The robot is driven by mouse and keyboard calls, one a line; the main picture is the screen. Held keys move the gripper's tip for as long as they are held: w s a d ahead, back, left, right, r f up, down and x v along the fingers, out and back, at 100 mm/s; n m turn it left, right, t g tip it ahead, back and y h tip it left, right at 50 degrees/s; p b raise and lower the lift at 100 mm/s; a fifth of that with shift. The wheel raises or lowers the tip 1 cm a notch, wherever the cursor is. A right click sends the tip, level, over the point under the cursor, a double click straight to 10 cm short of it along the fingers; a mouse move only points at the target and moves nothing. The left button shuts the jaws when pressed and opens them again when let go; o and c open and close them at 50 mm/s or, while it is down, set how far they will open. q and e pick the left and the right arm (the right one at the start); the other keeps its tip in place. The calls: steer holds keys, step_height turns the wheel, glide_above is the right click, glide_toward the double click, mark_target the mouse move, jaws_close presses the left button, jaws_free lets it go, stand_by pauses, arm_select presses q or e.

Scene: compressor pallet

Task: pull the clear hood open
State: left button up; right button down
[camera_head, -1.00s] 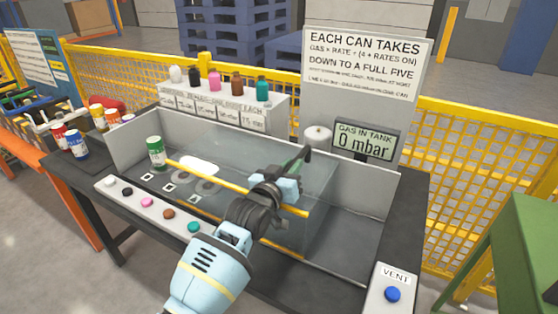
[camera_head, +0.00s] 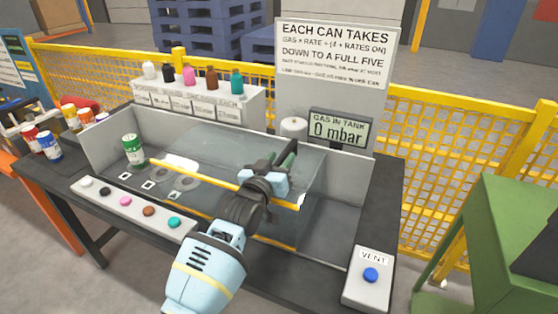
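The clear hood (camera_head: 235,150) is a see-through box with yellow edge bars, over the left and middle part of the grey tank (camera_head: 338,218). My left gripper (camera_head: 277,163) has a light blue palm and dark fingers, and is at this handle, above the yellow front bar. It appears shut on the handle, though the palm hides part of the contact. The right end of the tank is uncovered. My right gripper is not in view.
A green-labelled can (camera_head: 132,150) stands at the tank's left end. A button strip (camera_head: 135,206) runs along the front. The vent box (camera_head: 368,280) is at front right, the gas display (camera_head: 341,130) behind. A green bench (camera_head: 490,240) stands at right.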

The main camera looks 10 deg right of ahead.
arm_select(q)
steer(key=shift+s+a, duration=0.3)
steer(key=shift+s, duration=0.1)
steer(key=p+v, duration=0.1)
steer(key=v, duration=0.4)
steer(key=shift+s+a, duration=0.55)
steer(key=shift+s, duration=0.25)
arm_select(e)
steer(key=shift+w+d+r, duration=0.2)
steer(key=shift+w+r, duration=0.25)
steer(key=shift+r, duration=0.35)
